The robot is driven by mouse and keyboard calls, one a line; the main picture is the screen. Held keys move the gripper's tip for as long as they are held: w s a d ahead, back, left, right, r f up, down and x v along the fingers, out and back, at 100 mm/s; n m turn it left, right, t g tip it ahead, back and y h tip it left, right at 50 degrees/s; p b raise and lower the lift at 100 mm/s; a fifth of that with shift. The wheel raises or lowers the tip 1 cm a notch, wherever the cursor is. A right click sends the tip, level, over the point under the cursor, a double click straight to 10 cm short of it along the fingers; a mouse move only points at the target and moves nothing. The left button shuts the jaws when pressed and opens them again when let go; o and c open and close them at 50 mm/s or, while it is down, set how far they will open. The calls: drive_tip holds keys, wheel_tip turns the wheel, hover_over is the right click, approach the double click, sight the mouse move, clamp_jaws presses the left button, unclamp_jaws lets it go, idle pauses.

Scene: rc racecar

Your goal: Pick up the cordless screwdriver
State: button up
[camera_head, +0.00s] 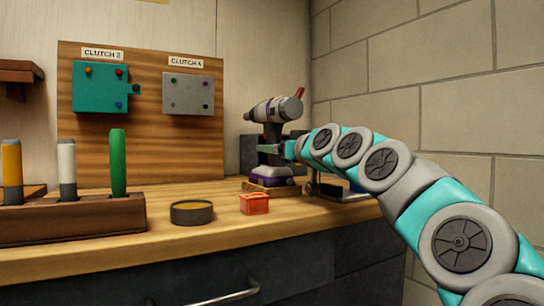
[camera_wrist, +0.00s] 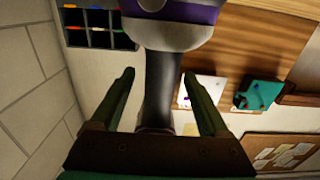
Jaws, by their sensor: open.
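The cordless screwdriver (camera_head: 274,138) stands upright on a small wooden stand (camera_head: 271,187) on the workbench. It has a grey and purple body, a dark handle and a purple-banded base. My gripper (camera_head: 283,149) reaches it from the right at handle height in the head view. In the wrist view my gripper (camera_wrist: 160,90) is open, with one green finger on each side of the screwdriver's dark handle (camera_wrist: 161,88). Gaps show between the fingers and the handle. The purple-banded part (camera_wrist: 185,12) lies beyond the fingertips at the top of that view.
A wooden rack (camera_head: 75,219) with several coloured handles stands at the left. A round dark tin (camera_head: 192,212) and a small red box (camera_head: 254,204) sit near the bench front. A board (camera_head: 145,140) with two clutch boxes leans behind. A block wall (camera_head: 450,115) bounds the right.

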drive_tip(key=shift+w+a, duration=0.4)
drive_tip(key=shift+w, duration=0.1)
drive_tip(key=shift+w+a, duration=0.4)
drive_tip(key=shift+w, duration=0.2)
clamp_jaws()
drive_tip(key=shift+r, duration=0.1)
idle(0.6)
